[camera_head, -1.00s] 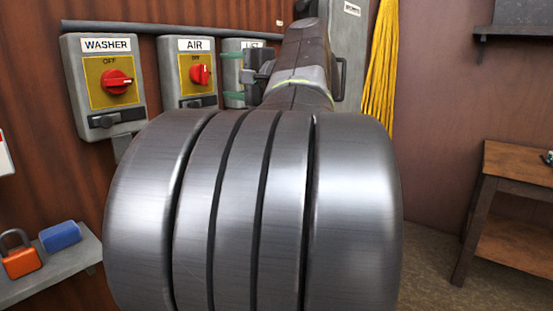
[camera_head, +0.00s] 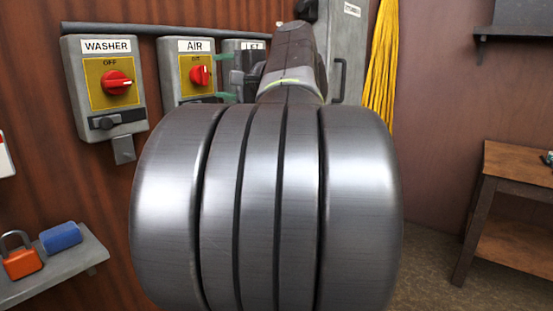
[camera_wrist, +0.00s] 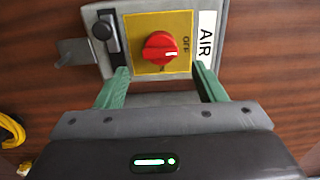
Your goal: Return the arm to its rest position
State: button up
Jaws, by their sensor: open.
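My gripper (camera_head: 222,77) is open and empty, its green fingers spread apart beside the AIR switch box (camera_head: 182,60). In the wrist view my gripper (camera_wrist: 162,80) faces that same box, with the red AIR knob (camera_wrist: 160,47) beyond the gap between the fingertips. Nothing is held. I cannot tell whether a finger touches the box. The AIR knob also shows in the head view (camera_head: 200,75), left of the fingers. My arm (camera_head: 265,200) reaches toward the wall panel, its large grey joint filling the middle of the head view.
The WASHER box (camera_head: 104,85) with a red knob is at left. A third box (camera_head: 243,45) is mostly hidden behind my gripper. A shelf (camera_head: 60,272) holds an orange padlock (camera_head: 21,261) and a blue block (camera_head: 61,237). Yellow cord (camera_head: 381,70) hangs right; a wooden table (camera_head: 515,165) stands far right.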

aim_at(206, 77)
jog(key=x, duration=0.6)
jog(key=shift+a+r+p, duration=0.1)
jog(key=shift+a+p, duration=0.1)
jog(key=shift+p, duration=0.2)
jog(key=shift+w+r+m+p, duration=0.15)
jog(key=shift+m+p, duration=0.25)
jog(key=shift+p, duration=0.2)
jog(key=shift+d+m+p, duration=0.15)
jog(key=shift+m+p, duration=1.55)
jog(key=shift+p, duration=0.05)
jog(key=m+p, duration=0.4)
jog(key=p, duration=0.1)
jog(key=shift+m, duration=0.3)
jog(key=m+p, duration=0.5)
jog(key=p, duration=0.1)
jog(key=shift+m, duration=0.4)
jog(key=shift+s+f+m+p, duration=0.25)
jog(key=shift+m+p, duration=0.35)
jog(key=shift+p, duration=0.1)
jog(key=shift+f, duration=0.15)
